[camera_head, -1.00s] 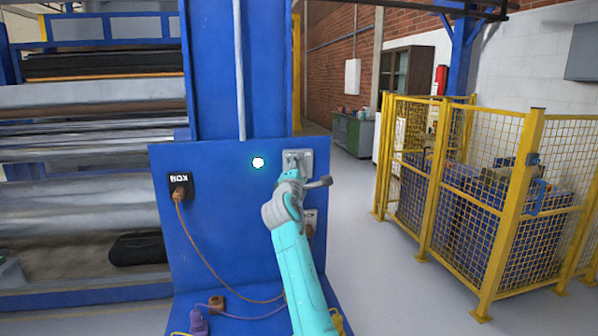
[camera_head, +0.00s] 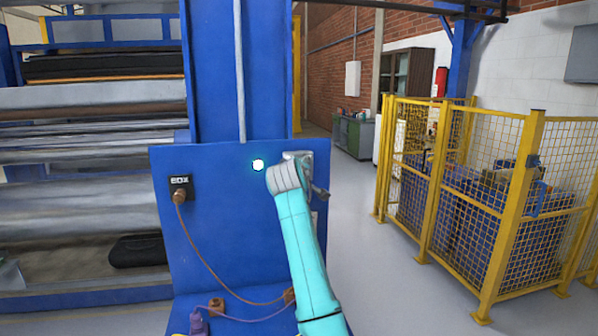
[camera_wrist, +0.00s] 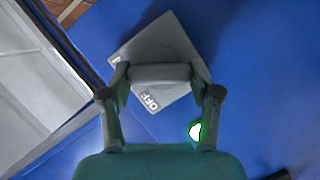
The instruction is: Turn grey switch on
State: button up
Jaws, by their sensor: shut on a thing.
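The grey switch is a square plate on a blue panel. In the head view my wrist and arm cover most of it, and only an edge of the plate (camera_head: 306,157) shows. In the wrist view the plate (camera_wrist: 172,42) looks tilted, with the word OFF at its lower corner and a grey knob (camera_wrist: 160,75) on its face. My gripper (camera_wrist: 160,78) is shut on the knob, one finger at each end.
A lit white-green light (camera_head: 258,165) sits left of the switch. A black socket box (camera_head: 180,182) with a brown plug and cable is further left. Cables and plugs (camera_head: 216,306) lie at the panel's foot. A yellow mesh fence (camera_head: 440,170) stands right, with clear floor between.

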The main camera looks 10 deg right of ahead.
jog(key=shift+d+m+g+y, duration=0.1)
jog(key=shift+m+g+y, duration=0.2)
jog(key=shift+m, duration=0.6)
jog(key=o, duration=1.1)
jog(key=shift+o, duration=0.2)
jog(key=v, duration=1.2)
jog(key=shift+d, duration=0.1)
